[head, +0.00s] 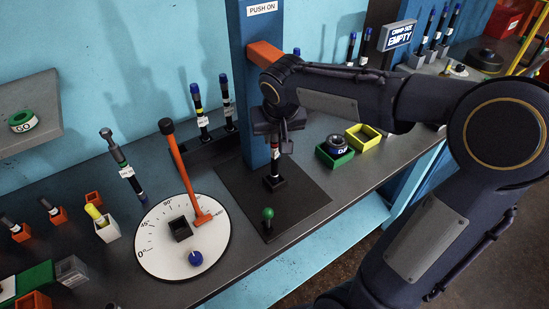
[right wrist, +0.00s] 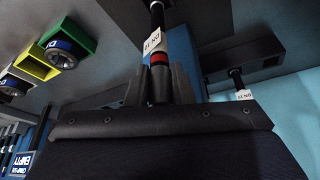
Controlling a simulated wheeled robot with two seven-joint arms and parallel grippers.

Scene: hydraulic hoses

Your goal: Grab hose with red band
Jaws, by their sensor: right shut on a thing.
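The hose with the red band (right wrist: 158,59) is dark, with a white label beside the band. In the head view its lower part (head: 274,170) stands upright in a small black holder (head: 275,184) on a dark mat, in front of the blue post. My right gripper (head: 279,140) is around the hose above its label and is shut on it. In the right wrist view the gripper's fingers (right wrist: 158,84) are on both sides of the hose, next to the red band. The gripper hides the hose's upper end. My left gripper is not in view.
A blue post (head: 246,80) with an orange arm (head: 265,53) rises behind the hose. A white dial (head: 160,250) with an orange lever (head: 186,175) lies to the left. Green (head: 335,160) and yellow (head: 362,137) trays are to the right. Other dark hoses (head: 201,110) stand behind.

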